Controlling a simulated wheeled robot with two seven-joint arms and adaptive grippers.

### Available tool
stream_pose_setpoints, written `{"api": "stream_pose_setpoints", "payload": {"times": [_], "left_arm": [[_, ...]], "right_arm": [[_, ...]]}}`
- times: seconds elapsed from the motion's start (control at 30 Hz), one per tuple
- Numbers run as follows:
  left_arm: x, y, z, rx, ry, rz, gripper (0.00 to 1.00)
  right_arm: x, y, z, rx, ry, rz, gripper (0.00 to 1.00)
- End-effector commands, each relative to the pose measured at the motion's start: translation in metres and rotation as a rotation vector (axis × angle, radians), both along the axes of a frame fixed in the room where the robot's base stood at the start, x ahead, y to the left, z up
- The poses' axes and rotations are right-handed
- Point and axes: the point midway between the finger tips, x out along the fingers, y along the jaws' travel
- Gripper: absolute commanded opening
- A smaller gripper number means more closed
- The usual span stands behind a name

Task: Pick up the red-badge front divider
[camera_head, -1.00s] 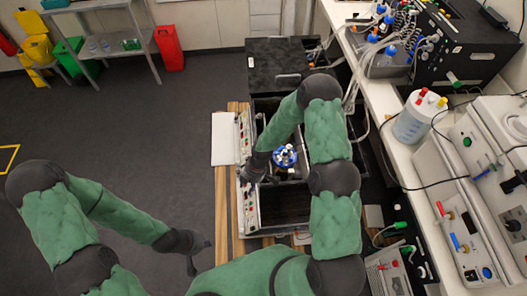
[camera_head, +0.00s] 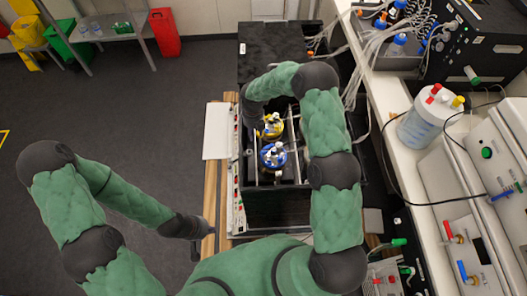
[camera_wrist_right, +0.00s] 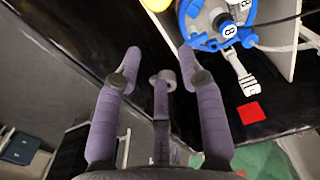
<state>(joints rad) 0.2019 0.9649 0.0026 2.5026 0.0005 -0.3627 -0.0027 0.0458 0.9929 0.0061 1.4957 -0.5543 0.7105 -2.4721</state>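In the right wrist view a small red square badge (camera_wrist_right: 250,112) lies on a black surface below a blue-capped vessel (camera_wrist_right: 212,22) marked 8. I cannot tell the divider's full outline around the badge. My right gripper (camera_wrist_right: 160,66) has its fingers spread with nothing seen between them, to the left of the badge and apart from it. In the head view my right gripper (camera_head: 250,116) is dark and partly hidden at the left edge of the open shaker box (camera_head: 285,208). My left gripper (camera_head: 203,243) hangs low left of the shaker, too small to read.
A yellow-topped vessel (camera_head: 272,123) and the blue-topped one stand in the shaker box. A black lid (camera_head: 270,48) lies behind them. The bench at right (camera_head: 393,140) carries a white bottle (camera_head: 428,118), tubing and instruments.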

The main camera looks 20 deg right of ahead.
Motion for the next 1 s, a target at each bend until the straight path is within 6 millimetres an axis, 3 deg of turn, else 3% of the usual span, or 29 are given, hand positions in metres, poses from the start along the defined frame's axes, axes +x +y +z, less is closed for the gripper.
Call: {"api": "stream_pose_setpoints", "payload": {"times": [0.17, 0.43, 0.73, 1.0], "left_arm": [[0.0, 0.0, -0.008, 0.0, 0.0, 0.001, 0.0], [0.0, 0.0, -0.012, 0.0, -0.001, 0.001, 0.0], [0.0, 0.0, -0.014, 0.0, -0.001, 0.001, 0.0], [0.0, 0.0, -0.019, 0.0, 0.0, 0.001, 0.0]], "right_arm": [[0.0, 0.0, -0.013, 0.0, 0.001, 0.002, 0.4], [0.0, 0.0, -0.051, 0.0, 0.001, -0.001, 0.4], [-0.001, 0.002, -0.072, 0.001, 0.0, 0.0, 0.4], [-0.003, 0.006, -0.108, 0.001, 0.0, -0.002, 0.4]]}}
